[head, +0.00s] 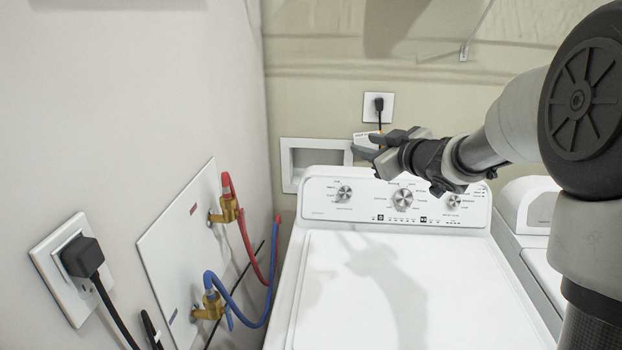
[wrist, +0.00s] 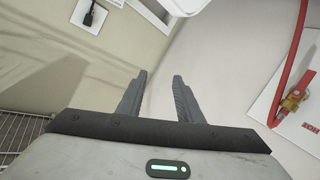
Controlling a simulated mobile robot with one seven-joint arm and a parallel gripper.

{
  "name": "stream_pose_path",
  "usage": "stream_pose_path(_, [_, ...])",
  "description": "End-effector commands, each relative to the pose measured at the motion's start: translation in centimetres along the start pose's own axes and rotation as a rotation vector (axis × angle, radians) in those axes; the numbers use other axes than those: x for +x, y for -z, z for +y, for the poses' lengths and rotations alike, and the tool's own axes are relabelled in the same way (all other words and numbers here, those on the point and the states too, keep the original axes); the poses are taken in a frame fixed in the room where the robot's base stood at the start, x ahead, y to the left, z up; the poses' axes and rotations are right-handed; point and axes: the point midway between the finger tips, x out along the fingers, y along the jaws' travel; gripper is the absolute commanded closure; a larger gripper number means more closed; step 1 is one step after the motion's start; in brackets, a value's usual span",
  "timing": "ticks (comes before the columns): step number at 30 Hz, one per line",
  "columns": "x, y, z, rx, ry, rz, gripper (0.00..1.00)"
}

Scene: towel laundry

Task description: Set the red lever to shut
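The red lever (head: 226,184) sits on the upper brass valve (head: 229,209), on the white wall plate (head: 178,240) at the left. It points up, roughly in line with the valve body. A red hose runs down from this valve. In the wrist view the brass valve (wrist: 293,99) shows at the right edge, with a red part by it; the lever's angle there is unclear. My gripper (head: 363,146) is above the washer's control panel, to the right of the lever and well apart from it. Its two fingers (wrist: 161,84) are spread with nothing between them.
A lower brass valve (head: 210,306) carries a blue hose (head: 238,310). A black plug (head: 82,257) and its cord are at the far left. The white washer (head: 385,290) stands below my arm. Open air lies between my gripper and the left wall.

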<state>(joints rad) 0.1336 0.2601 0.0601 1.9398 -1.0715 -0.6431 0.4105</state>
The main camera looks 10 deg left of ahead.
Motion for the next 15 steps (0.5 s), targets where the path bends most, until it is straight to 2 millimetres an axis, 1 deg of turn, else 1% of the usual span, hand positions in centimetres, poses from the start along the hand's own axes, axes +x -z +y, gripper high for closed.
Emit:
stream_pose_path(1, [2.2,-1.7,-2.2,0.003,0.110,0.054,0.67])
stream_pose_path(2, [3.0,-2.3,-3.7,0.006,0.183,0.095,0.67])
stream_pose_path(3, [3.8,-3.2,-5.8,0.015,0.282,0.145,0.67])
stream_pose_path(5, [4.1,-4.7,-8.9,0.040,0.433,0.214,0.67])
stream_pose_path(6, [3.9,-5.8,-10.9,0.063,0.530,0.254,0.67])
stream_pose_path(9, [2.5,-8.3,-14.8,0.130,0.741,0.332,0.67])
stream_pose_path(12, [0.7,-10.0,-17.2,0.187,0.894,0.382,0.67])
stream_pose_path(15, [-0.5,-10.9,-18.3,0.221,0.979,0.408,0.67])
